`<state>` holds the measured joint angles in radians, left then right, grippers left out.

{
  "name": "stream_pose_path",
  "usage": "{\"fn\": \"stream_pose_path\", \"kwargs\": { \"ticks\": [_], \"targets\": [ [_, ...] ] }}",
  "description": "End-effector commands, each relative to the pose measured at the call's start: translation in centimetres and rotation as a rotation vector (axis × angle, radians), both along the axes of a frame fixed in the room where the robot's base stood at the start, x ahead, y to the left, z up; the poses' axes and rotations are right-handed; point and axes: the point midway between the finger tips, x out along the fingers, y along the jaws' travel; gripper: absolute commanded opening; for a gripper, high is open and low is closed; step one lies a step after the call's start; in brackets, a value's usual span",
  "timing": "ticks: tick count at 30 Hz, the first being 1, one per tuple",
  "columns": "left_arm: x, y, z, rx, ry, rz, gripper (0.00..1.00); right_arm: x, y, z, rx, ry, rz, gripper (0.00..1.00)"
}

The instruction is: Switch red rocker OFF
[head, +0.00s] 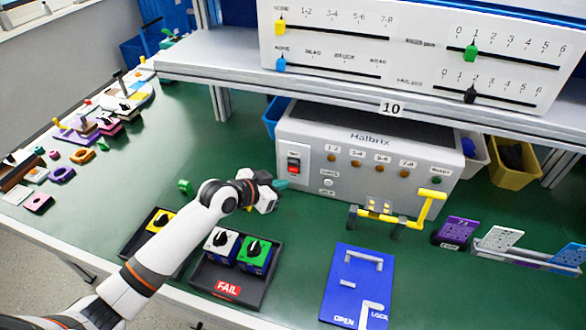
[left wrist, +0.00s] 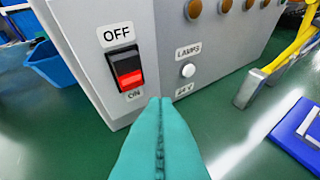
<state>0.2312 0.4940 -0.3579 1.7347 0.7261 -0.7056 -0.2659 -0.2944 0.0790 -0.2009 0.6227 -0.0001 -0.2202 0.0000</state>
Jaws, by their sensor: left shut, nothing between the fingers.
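The red rocker (head: 293,165) is on the left of the front of the grey Halbrix box (head: 370,155). In the left wrist view the rocker (left wrist: 127,70) sits in a black frame, with OFF printed above and ON below. Its upper part is dark and its lower part shows bright red. My right gripper is not in view.
A white LAMPS button (left wrist: 188,70) is right of the rocker. A yellow-handled clamp (head: 400,210) stands before the box, and a blue OPEN/LOCK plate (head: 345,275) lies nearer. A shelf (head: 330,82) overhangs the box.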

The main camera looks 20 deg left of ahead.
Motion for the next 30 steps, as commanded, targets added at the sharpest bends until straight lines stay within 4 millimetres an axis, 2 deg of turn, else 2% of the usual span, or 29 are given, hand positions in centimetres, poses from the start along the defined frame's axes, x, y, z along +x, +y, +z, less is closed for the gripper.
{"fn": "stream_pose_path", "kwargs": {
  "ticks": [2,10,30],
  "targets": [
    [1.2,-0.1,0.0,-0.002,-0.003,0.0,0.0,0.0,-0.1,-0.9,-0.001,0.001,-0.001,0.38],
    [3.4,-0.1,0.5,-0.001,-0.001,-0.001,0.0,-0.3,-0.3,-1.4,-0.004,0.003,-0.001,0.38],
    [3.7,-0.2,0.6,-0.002,0.001,-0.001,0.0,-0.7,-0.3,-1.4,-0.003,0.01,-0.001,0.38]
  ]
}}
